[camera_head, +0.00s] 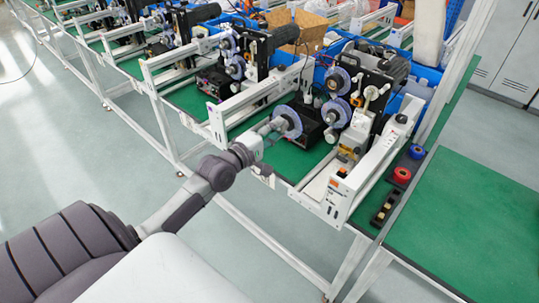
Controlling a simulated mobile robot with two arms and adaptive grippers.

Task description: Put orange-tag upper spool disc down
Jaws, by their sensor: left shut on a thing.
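My left gripper (272,129) reaches from the left over the green bench, shut on a spool disc (293,114) with a pale blue-purple rim. The disc is tilted, in front of a black box of the nearest machine; the gripper's fingers are small and partly hidden by it. Two similar discs are on this machine, an upper disc (338,73) and a lower disc (343,106), to the right of the held one. My right gripper is not in view.
A row of similar machines runs to the upper left. White rails (376,165) border the nearest station. Red and blue rings (402,174) and a dark tray (385,208) lie at the right. The green table (470,225) at the lower right is mostly bare.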

